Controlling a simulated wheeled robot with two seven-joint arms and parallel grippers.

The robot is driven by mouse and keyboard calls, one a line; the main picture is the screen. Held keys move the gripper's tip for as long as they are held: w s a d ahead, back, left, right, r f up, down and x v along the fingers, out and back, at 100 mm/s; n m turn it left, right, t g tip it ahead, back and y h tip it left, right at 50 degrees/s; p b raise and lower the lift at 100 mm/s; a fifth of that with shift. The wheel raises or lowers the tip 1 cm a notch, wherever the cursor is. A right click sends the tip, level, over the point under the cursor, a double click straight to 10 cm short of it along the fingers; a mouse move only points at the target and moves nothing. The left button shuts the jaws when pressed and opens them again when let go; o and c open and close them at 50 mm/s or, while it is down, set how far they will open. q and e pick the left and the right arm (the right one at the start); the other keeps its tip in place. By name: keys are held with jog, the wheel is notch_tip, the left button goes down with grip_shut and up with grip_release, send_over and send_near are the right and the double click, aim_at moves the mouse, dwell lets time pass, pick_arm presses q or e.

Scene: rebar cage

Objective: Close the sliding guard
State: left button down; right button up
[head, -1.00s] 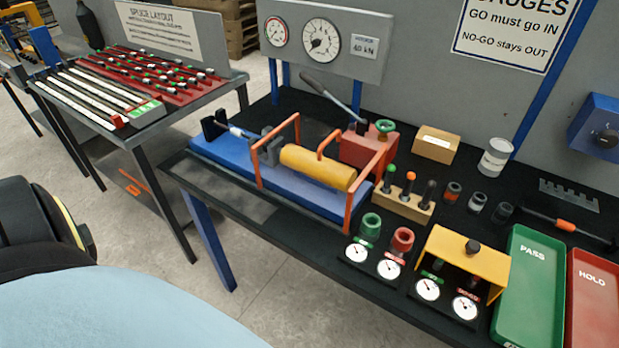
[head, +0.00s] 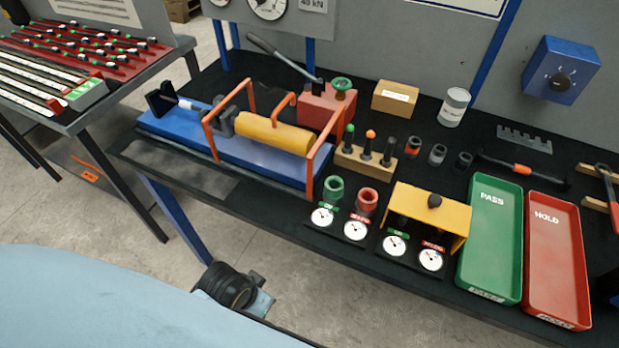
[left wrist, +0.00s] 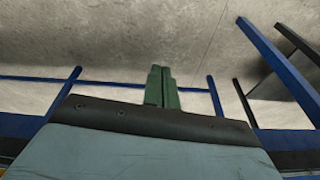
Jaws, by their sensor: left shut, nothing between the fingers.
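The sliding guard appears to be the orange-red tube frame (head: 252,98), with two hoops and a small handle. It stands on the blue bed (head: 180,138) of the press on the table. A yellow cylinder (head: 270,132) lies within the frame, between the hoops. My right gripper is in neither view.
A red block with a green knob and a long lever (head: 280,58) stands behind the guard. A wooden plug holder (head: 350,160), gauges and a yellow cover (head: 445,212) sit to its right, then green (head: 490,292) and red trays. Blue table legs (left wrist: 275,57) border the floor below.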

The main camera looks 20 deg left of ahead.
pick_arm(q)
jog(key=w+r+m+t, duration=0.2)
jog(key=w+r, duration=0.1)
jog(key=r, duration=0.8)
jog(key=w+d+r+m+t+h, duration=0.1)
jog(key=w+r+m+t+h, duration=0.1)
jog(key=w+m+t, duration=0.2)
jog(key=w+d+r+m+t+h+p, duration=0.1)
jog(key=w+d+r+m+t+h, duration=0.1)
jog(key=w+m, duration=0.6)
jog(key=w+d+r+m+t+h, duration=0.1)
jog(key=w+r+m+t+h, duration=0.1)
jog(key=w+m+t, duration=0.3)
jog(key=shift+w+d+r+m+t+p, duration=0.15)
jog(key=shift+w+r+m+t, duration=0.1)
jog(key=shift+w+r, duration=0.2)
jog(key=shift+w+d+r+m+t+p, duration=0.15)
jog(key=shift+w+r+m, duration=0.15)
jog(key=shift+r, duration=0.15)
jog(key=shift+a, duration=0.4)
